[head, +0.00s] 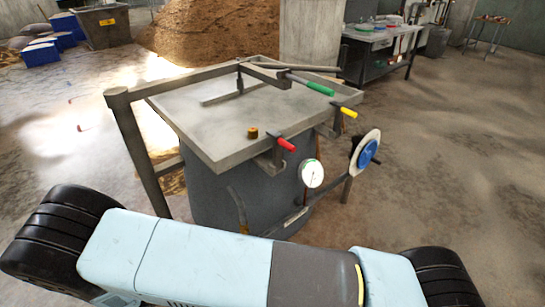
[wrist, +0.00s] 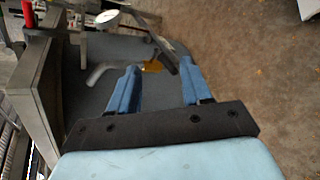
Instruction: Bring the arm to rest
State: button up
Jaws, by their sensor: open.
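My gripper (wrist: 160,76) shows in the wrist view with its two blue fingers apart and nothing held between them. A grey bent pipe (wrist: 100,75) and a small orange-yellow part (wrist: 153,66) show beyond the fingers; I cannot tell their exact distance. The gripper cannot be made out in the head view. A steamer vessel (head: 235,195) with a flat grey lid (head: 215,115) stands in front of me, the lid lying level on top.
The vessel carries a red-handled clamp (head: 286,144), a yellow-handled clamp (head: 349,112), a round gauge (head: 312,173) and a blue-hubbed wheel (head: 367,153). A grain heap (head: 215,30) and blue crates (head: 40,56) lie behind. The floor at right (head: 460,170) is clear.

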jog(key=w+d+r+m+g+y, duration=0.1)
jog(key=w+d+r+m+g, duration=0.1)
jog(key=w+r, duration=0.35)
jog(key=w+d+r+m+g, duration=0.1)
jog(key=w+d+r+g, duration=0.1)
jog(key=r, duration=0.6)
jog(key=w+d+r+m+g+y, duration=0.1)
jog(key=w+d+r+m+g, duration=0.2)
jog(key=r, duration=0.4)
jog(key=w+d+r+m+g+y, duration=0.1)
jog(key=w+d+r+y, duration=0.15)
jog(key=d+r, duration=0.55)
jog(key=w+d+r+m+y, duration=0.1)
jog(key=w+d+r, duration=0.2)
jog(key=d+r, duration=0.5)
jog(key=s+d+r+m+t+y, duration=0.1)
jog(key=s+d+r+m+y, duration=0.3)
jog(key=d+r, duration=0.95)
jog(key=s+d+r+m+t, duration=0.2)
jog(key=s+d+r+t, duration=0.2)
jog(key=s+d, duration=0.6)
jog(key=s+r, duration=0.1)
jog(key=s, duration=0.1)
jog(key=shift+s+r, duration=0.35)
jog(key=shift+r, duration=0.05)
jog(key=shift+y, duration=0.25)
jog(key=shift+c, duration=0.6)
